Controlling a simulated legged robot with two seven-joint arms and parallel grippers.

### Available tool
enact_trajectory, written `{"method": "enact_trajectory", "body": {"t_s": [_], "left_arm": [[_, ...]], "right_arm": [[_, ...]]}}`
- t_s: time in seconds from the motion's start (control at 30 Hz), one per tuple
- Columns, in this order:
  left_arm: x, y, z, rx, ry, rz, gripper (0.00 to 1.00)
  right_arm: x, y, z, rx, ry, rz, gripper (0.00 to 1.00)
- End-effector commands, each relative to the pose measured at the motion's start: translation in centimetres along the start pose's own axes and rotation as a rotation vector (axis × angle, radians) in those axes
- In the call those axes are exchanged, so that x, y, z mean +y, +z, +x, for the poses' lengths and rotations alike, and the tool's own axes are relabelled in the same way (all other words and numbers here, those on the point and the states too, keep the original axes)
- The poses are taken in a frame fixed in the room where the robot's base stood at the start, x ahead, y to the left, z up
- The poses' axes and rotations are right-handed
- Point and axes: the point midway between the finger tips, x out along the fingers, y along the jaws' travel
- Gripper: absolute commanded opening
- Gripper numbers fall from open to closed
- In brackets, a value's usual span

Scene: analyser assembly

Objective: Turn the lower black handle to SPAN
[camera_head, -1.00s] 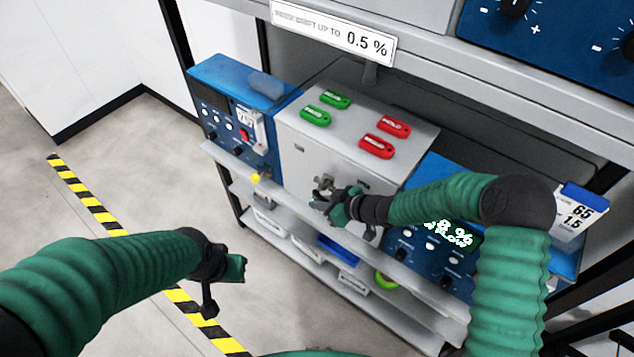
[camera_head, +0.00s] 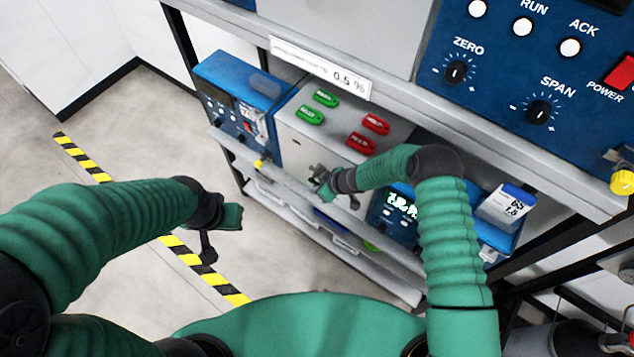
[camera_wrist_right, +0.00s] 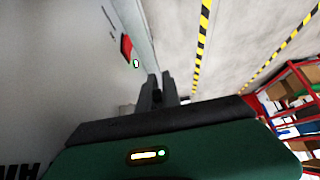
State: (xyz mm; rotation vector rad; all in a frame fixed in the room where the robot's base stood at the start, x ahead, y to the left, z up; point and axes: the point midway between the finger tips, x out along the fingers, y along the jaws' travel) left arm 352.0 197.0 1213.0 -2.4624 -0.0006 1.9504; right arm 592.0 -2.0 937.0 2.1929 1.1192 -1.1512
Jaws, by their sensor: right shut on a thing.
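The grey box (camera_head: 294,133) stands on the shelf in the middle of the head view, between two blue units. My right gripper (camera_head: 318,181) is at its front face, shut on the lower black handle, which the fingers hide almost wholly. The handle's pointing direction and its markings cannot be read. In the right wrist view the two dark fingers (camera_wrist_right: 157,90) are close together beside a pale grey face; what is between them is unclear. My left gripper (camera_head: 222,228) hangs over the floor at left, away from the box, its jaw opening unclear.
Green tags (camera_head: 311,115) and red tags (camera_head: 361,143) lie on the box. A blue unit (camera_head: 232,95) stands left, another with a lit display (camera_head: 400,203) right, partly behind my right arm. Above is a shelf with a blue panel (camera_head: 490,75) bearing ZERO and SPAN knobs. Floor at left is clear.

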Motion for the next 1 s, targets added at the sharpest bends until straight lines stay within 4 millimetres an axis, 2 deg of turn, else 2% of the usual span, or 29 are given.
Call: {"method": "enact_trajectory", "body": {"t_s": [0.03,0.37,0.4,0.57,1.0], "left_arm": [[0.00,-0.04,-0.21,0.000,0.000,0.000,0.00],[0.00,-0.03,-0.14,0.000,0.000,0.000,0.00],[0.00,-0.03,-0.14,0.000,0.000,0.000,0.00],[0.00,-0.03,-0.14,0.000,0.000,0.000,0.00],[0.00,-0.03,-0.11,0.000,0.000,0.000,0.00]], "right_arm": [[0.27,-0.57,-0.20,0.007,0.004,-0.003,0.00],[0.33,-0.58,-0.13,0.008,0.005,-0.003,0.00],[0.34,-0.58,-0.13,0.008,0.005,-0.003,0.11],[0.29,-0.42,-0.11,0.005,0.005,-0.002,0.30],[0.38,-0.09,-0.06,0.000,0.006,0.001,0.30]]}}
